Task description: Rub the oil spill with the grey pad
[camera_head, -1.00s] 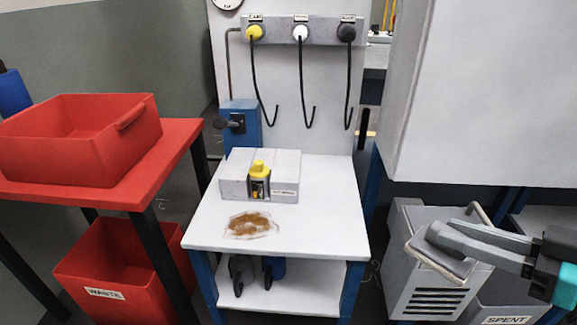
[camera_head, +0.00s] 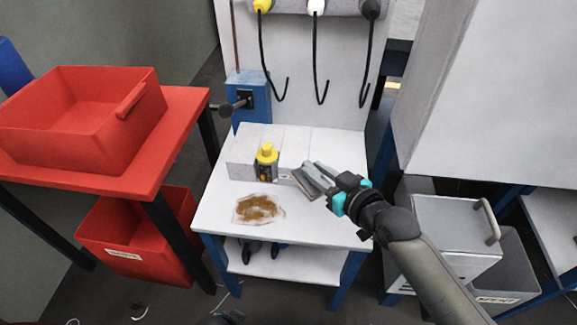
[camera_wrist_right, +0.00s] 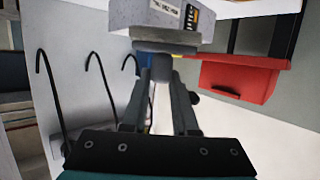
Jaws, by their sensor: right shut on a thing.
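The oil spill (camera_head: 257,209) is a brown, uneven patch with a pale rim on the white table top (camera_head: 310,222), left of its middle. My right gripper (camera_head: 322,182) is shut on the grey pad (camera_head: 307,184), a flat slab held tilted near the table's right side. The pad is right of the spill and apart from it, close to the grey block. In the right wrist view, the fingers (camera_wrist_right: 160,75) reach toward a grey slab edge (camera_wrist_right: 165,47) that appears to be the pad.
Black hooked cables (camera_head: 318,60) hang from the back panel. A red bin (camera_head: 85,120) is on a red table at left; a grey cabinet (camera_head: 450,235) is at right.

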